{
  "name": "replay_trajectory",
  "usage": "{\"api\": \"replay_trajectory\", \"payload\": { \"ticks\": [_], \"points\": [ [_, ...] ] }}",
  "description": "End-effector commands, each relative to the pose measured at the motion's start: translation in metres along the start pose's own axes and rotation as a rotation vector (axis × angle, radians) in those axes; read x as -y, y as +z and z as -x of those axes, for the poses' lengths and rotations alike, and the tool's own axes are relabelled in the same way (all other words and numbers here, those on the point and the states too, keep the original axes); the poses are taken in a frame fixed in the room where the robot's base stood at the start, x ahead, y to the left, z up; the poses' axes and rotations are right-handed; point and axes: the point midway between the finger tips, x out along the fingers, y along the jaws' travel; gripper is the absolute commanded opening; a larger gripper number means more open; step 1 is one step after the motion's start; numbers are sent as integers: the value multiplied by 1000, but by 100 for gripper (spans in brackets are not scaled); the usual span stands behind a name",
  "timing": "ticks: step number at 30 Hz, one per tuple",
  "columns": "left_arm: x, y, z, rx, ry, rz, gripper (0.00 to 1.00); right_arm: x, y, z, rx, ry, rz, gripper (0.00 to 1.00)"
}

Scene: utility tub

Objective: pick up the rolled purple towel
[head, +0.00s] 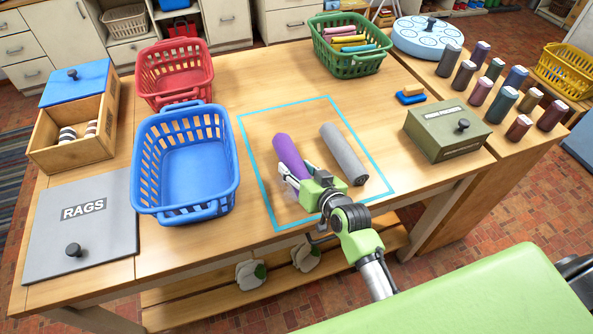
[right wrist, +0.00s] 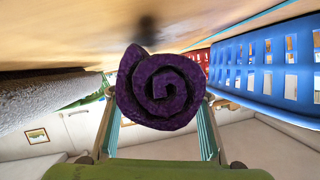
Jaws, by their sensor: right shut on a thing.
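The rolled purple towel (head: 289,154) is inside the blue outlined square on the wooden table in the head view. My right gripper (head: 300,178) is shut around its near end. In the right wrist view the spiral end of the purple towel (right wrist: 160,88) sits between the two fingers (right wrist: 160,130). The table surface appears close beside the towel there; whether the towel touches it I cannot tell. A rolled grey towel (head: 342,152) lies to the right of the purple one, apart from it. My left gripper is not in view.
A blue basket (head: 186,208) stands left of the square, with a red basket (head: 175,100) behind it. A green basket (head: 349,70) of rolled towels is at the back. A green box (head: 446,150) stands right. A grey RAGS lid (head: 110,235) is front left.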

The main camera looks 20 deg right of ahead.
Motion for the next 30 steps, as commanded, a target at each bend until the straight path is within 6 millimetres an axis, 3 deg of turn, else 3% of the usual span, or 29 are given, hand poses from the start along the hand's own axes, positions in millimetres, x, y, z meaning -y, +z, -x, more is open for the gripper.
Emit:
{"api": "replay_trajectory", "payload": {
  "ticks": [3,12,21,30],
  "points": [
    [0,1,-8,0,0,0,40,6,-20,7,-13,-2,0,14],
    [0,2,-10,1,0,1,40,28,-52,78,-8,-2,0,14],
    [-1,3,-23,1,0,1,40,41,-48,144,-4,0,1,14],
    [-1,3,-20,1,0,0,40,47,-50,170,-4,0,0,14]
  ]
}}
